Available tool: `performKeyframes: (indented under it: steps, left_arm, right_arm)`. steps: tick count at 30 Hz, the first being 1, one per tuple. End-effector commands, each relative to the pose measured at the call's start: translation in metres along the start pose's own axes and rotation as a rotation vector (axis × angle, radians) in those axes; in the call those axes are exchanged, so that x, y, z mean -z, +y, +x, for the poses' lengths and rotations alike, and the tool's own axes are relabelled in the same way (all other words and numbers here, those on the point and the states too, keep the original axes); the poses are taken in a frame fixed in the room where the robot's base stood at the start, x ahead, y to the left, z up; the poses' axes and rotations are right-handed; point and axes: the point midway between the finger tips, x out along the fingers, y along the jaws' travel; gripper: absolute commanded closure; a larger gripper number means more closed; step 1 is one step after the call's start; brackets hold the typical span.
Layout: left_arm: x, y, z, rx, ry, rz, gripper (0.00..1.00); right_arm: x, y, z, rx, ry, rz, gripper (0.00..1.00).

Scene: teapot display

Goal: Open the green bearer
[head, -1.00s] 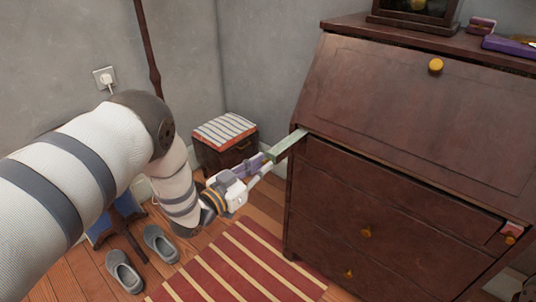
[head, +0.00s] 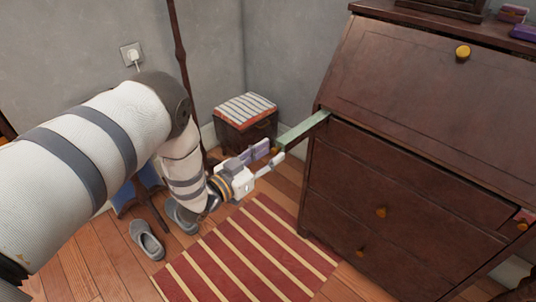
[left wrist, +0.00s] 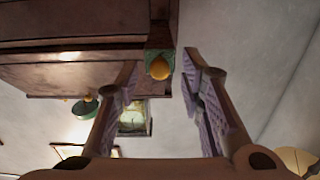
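The green bearer (head: 303,130) sticks out from the upper left front of the dark wooden bureau (head: 400,180), below its closed slanted lid. A yellow knob (left wrist: 160,69) is on its end, seen nearly head-on in the left wrist view, where the green bearer (left wrist: 157,48) also shows. My left gripper (head: 269,156) is open at the knob end of the bearer. My right gripper is not in view.
A reddish bearer (head: 525,216) with a yellow knob sits at the bureau's right. Drawers (head: 385,215) below are shut. A small chest with a striped top (head: 246,108) stands behind my left gripper. A striped rug (head: 255,250) and slippers (head: 147,240) lie on the floor.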

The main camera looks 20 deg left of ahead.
Motion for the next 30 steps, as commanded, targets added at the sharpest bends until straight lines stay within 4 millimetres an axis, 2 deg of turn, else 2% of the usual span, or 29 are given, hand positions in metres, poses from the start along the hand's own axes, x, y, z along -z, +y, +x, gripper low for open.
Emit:
performKeyframes:
  steps: [5, 8, 11, 18, 21, 25, 30]
  left_arm:
    - [0.000, 0.000, 0.000, 0.000, 0.000, 0.000, 0.65]
    - [0.000, 0.000, -0.006, 0.000, -0.001, 0.000, 0.65]
    - [-0.001, -0.001, -0.028, 0.003, -0.004, -0.001, 0.65]
    - [-0.001, -0.001, -0.092, 0.003, -0.003, -0.002, 0.65]
    - [-0.001, 0.000, -0.109, 0.001, -0.002, 0.000, 0.65]
    - [0.000, 0.000, -0.119, 0.001, 0.000, 0.000, 0.65]
    - [0.000, 0.000, -0.120, 0.000, 0.000, 0.000, 0.65]
  right_arm:
    - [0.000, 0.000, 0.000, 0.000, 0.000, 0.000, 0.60]
    - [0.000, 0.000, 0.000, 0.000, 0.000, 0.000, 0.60]
    - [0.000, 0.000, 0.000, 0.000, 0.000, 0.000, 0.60]
    - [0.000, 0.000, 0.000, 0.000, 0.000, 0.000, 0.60]
    - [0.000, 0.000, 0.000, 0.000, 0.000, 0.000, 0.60]
    - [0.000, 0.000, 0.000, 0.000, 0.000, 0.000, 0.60]
    - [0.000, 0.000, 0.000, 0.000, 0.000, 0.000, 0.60]
